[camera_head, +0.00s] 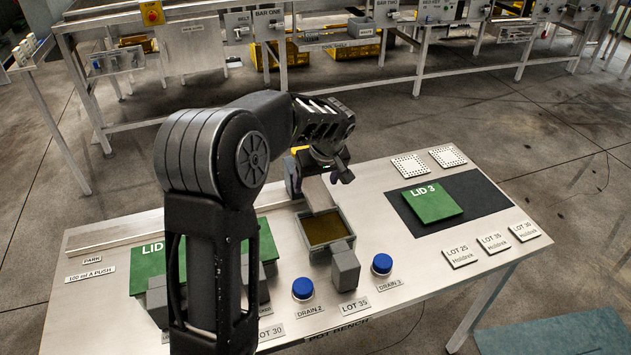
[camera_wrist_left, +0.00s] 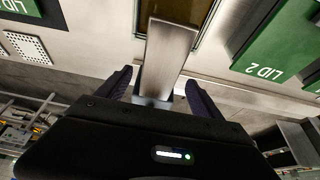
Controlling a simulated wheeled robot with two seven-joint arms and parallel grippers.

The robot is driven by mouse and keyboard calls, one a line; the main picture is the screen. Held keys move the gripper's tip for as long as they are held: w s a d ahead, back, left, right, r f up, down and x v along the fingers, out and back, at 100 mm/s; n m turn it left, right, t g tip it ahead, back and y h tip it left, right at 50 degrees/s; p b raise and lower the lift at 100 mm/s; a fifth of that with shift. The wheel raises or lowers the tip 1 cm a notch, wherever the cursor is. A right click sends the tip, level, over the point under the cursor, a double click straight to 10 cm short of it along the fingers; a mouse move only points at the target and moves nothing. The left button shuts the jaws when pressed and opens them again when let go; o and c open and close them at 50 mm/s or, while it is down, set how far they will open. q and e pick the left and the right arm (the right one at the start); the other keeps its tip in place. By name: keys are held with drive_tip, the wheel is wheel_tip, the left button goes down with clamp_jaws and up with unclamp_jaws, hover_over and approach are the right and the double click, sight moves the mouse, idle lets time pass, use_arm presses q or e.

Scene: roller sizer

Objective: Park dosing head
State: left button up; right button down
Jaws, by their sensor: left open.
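A grey, flat-topped block (camera_head: 318,193), which I take to be the dosing head, reaches over the back edge of an open grey pot (camera_head: 327,228) with brown contents. It also shows as a grey bar (camera_wrist_left: 168,62) in the left wrist view. My left gripper (camera_head: 318,179) is open at the block's rear end. In the left wrist view its two dark fingers (camera_wrist_left: 160,92) stand on either side of the block, with visible gaps. My right gripper is out of view.
My left arm hides part of the bench's left half. Green LID 3 (camera_head: 433,202) lies on a dark mat (camera_head: 485,194); another green lid (camera_head: 150,262) is left. Blue buttons (camera_head: 303,289) (camera_head: 382,264) and grey block (camera_head: 345,266) stand in front. A machine frame (camera_head: 340,85) stands behind.

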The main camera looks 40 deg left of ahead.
use_arm(q)
drive_tip(key=shift+x, duration=0.85)
drive_tip(key=shift+c, duration=0.5)
clamp_jaws()
